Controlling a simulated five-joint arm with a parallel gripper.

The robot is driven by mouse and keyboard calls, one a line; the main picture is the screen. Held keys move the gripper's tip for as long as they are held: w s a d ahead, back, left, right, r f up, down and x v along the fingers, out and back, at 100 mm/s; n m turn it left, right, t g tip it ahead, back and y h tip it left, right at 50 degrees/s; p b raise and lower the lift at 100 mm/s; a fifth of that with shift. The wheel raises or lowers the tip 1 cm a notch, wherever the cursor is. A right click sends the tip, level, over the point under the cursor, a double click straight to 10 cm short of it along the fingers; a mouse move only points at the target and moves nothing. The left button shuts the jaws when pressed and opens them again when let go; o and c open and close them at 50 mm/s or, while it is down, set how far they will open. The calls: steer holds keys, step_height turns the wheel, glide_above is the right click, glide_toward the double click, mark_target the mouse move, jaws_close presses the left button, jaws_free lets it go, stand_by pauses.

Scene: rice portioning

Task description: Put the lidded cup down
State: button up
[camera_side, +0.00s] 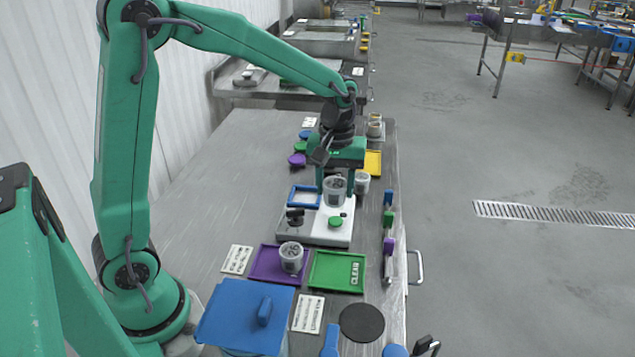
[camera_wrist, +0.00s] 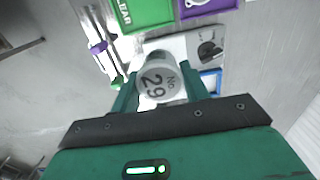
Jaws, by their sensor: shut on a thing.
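My gripper (camera_side: 336,184) is shut on the lidded cup (camera_side: 335,192), a small greyish cup held upright between the fingers above the white scale-like device (camera_side: 318,232).
A similar cup (camera_side: 291,258) stands on the purple tray (camera_side: 262,275), beside the green tray (camera_side: 325,280) marked "CLEAR", which looks empty. Another cup (camera_side: 362,183) stands behind the gripper near a yellow tray (camera_side: 373,163). A black disc (camera_side: 361,322) lies in front.

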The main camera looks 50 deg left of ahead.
steer(key=s+d+f, duration=0.1)
steer(key=s+d, duration=0.4)
steer(key=d, duration=0.4)
steer(key=s+d+f, duration=0.1)
steer(key=s+d, duration=0.4)
steer(key=d, duration=0.3)
glide_above(351, 273)
step_height(351, 273, down, 7)
steer(key=shift+r, duration=0.1)
steer(key=shift+f, duration=2)
steer(key=shift+f, duration=0.1)
steer(key=o, duration=1)
